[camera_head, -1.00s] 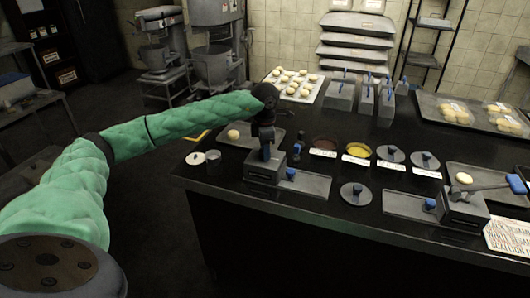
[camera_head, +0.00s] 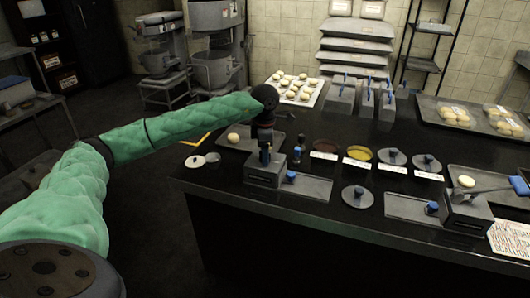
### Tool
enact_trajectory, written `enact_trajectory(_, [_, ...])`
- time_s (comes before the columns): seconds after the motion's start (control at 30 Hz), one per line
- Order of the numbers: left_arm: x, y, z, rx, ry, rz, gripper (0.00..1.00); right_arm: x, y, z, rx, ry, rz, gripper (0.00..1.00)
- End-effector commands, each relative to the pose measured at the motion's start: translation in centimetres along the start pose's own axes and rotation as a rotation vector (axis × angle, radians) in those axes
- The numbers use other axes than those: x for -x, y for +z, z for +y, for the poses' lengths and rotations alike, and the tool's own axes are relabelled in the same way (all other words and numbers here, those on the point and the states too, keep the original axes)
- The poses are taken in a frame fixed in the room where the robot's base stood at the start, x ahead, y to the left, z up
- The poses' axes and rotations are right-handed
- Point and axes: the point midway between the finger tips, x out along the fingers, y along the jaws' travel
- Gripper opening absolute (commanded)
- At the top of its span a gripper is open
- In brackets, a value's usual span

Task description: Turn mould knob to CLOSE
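Two grey moulds stand on the black counter. The left mould (camera_head: 263,176) has a blue knob (camera_head: 291,176) on its right side. My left arm comes in from the left and ends in a dark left gripper (camera_head: 265,150), pointing down just above the left mould. Some blue shows between the gripper's fingers; whether they are shut on it is too small to tell. My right gripper does not show clearly. The knobs' markings cannot be read.
Grey trays lie beside the moulds. Round lids (camera_head: 358,196) with dark knobs, a yellow bowl (camera_head: 359,153) and white labels stand on the counter. A tray of dough balls (camera_head: 296,89) is at the back. Two small round items (camera_head: 204,159) lie at the counter's left edge.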

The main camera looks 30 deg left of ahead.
Motion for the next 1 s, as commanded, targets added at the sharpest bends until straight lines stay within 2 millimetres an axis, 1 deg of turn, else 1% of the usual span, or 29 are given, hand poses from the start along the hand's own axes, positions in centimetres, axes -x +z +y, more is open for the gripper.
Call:
enact_trajectory(0.27, [0.0,0.0,0.0,0.0,-0.001,0.0,0.59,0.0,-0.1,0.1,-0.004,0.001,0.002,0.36])
enact_trajectory(0.37, [0.6,0.1,0.0,0.0,0.0,0.0,0.59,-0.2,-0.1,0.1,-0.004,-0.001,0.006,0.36])
enact_trajectory(0.47, [1.8,0.1,0.1,0.0,0.002,-0.002,0.59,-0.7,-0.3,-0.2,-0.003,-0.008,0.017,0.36])
enact_trajectory(0.63, [4.5,0.1,0.1,0.001,0.002,-0.002,0.59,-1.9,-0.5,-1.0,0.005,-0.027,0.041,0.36])
enact_trajectory(0.8, [6.6,0.0,0.0,0.001,0.0,-0.001,0.59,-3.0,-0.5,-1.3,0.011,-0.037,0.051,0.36])
enact_trajectory(1.0, [7.7,0.0,0.0,0.0,0.0,0.0,0.59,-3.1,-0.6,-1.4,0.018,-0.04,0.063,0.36])
